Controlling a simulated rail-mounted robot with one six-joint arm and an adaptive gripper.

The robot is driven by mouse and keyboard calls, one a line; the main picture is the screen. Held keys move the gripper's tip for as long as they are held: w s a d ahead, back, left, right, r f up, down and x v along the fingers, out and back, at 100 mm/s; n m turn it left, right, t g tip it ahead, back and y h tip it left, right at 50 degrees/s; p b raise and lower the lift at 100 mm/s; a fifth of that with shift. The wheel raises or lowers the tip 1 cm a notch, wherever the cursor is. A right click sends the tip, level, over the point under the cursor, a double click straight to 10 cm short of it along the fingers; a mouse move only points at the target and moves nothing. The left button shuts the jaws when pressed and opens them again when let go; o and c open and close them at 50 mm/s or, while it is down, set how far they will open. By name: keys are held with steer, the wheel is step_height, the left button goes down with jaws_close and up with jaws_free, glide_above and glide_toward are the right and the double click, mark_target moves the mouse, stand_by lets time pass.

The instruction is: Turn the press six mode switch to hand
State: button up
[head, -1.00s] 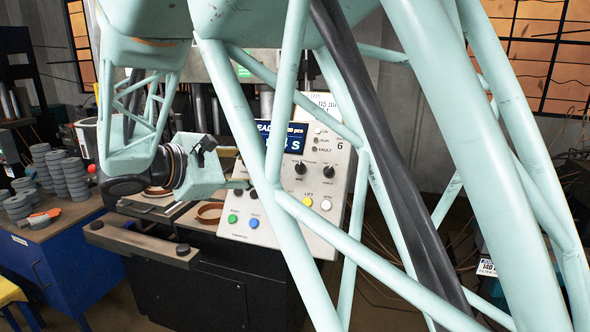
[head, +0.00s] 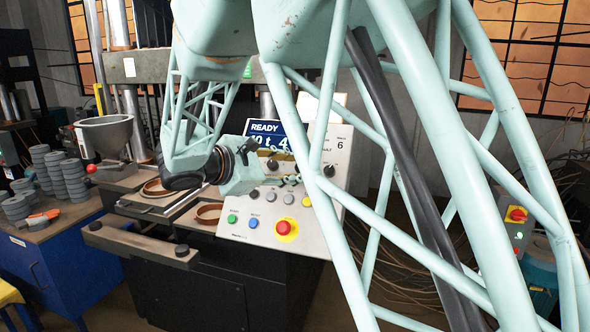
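The press six control panel (head: 262,222) is a pale sloped box marked with a 6, with a blue display reading READY. Two black rotary knobs show on it: a left knob (head: 272,165) and a right knob (head: 329,170), partly flanked by my arm's struts. The small lettering around them is too small to read, so I cannot tell which is the mode switch or where it points. My gripper (head: 292,181) is in front of the panel, close to the left knob and below it. Its fingers are small and partly lost against the panel; contact cannot be told.
Below my gripper the panel carries a green button (head: 232,218), a blue button (head: 254,223) and a red emergency stop (head: 286,228) on yellow. A grey hopper (head: 106,135) and the press bed stand to the left. Stacked grey discs (head: 73,180) sit on a blue bench.

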steer(key=shift+w+d+f, duration=0.1)
steer(key=shift+w+d, duration=0.15)
steer(key=shift+c, duration=0.3)
steer(key=c, duration=0.8)
